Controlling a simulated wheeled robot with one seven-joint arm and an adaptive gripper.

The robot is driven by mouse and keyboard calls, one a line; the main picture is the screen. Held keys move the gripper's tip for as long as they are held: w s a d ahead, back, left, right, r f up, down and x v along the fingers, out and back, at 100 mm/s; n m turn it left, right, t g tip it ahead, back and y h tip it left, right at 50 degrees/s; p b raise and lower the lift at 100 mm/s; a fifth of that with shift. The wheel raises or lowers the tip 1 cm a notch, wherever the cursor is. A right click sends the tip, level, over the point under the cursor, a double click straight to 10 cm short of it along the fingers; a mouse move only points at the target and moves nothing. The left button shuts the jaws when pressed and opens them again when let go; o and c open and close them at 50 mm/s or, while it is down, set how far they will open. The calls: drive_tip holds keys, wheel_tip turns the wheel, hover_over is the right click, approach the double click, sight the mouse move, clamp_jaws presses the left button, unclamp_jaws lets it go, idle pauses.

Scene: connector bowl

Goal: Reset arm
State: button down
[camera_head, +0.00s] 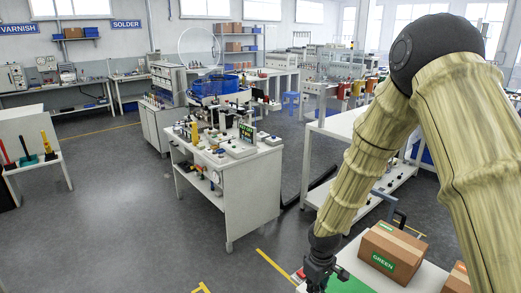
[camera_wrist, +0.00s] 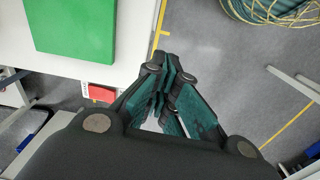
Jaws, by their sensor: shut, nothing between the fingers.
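My gripper (camera_head: 318,276) hangs at the lower right of the head view, at the end of my arm. It is above or beside the left end of a white table (camera_head: 408,281); the exact height is hard to tell. In the wrist view my gripper (camera_wrist: 166,75) points away from the camera with its dark and teal fingers together and nothing between them. Below it are the table edge and grey floor.
A green mat (camera_wrist: 75,25) lies on the white table, with a red object (camera_wrist: 97,92) near its edge. A box labelled GREEN (camera_head: 392,252) stands right of my gripper. A white workbench (camera_head: 250,190) with parts stands further back. Grey floor (camera_head: 120,220) is open at left.

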drive_tip(key=s+f+m+y, duration=0.1)
drive_tip(key=s+f+m, duration=0.1)
drive_tip(key=s+f, duration=0.9)
drive_tip(key=s+d+f+m, duration=0.2)
drive_tip(key=s+f, duration=0.1)
drive_tip(key=s, duration=0.5)
drive_tip(key=s+d+f+m+b, duration=0.1)
drive_tip(key=s+f, duration=0.3)
drive_tip(key=s, duration=0.4)
drive_tip(key=s+d+f+m+h+b, duration=0.1)
drive_tip(key=s+d+f+m, duration=0.1)
drive_tip(key=s, duration=0.6)
wheel_tip(320, 180, down, 2)
drive_tip(key=shift+d+f+m, duration=0.1)
drive_tip(key=shift+d+m, duration=0.2)
drive_tip(key=shift+d, duration=0.3)
drive_tip(key=shift+s, duration=0.15)
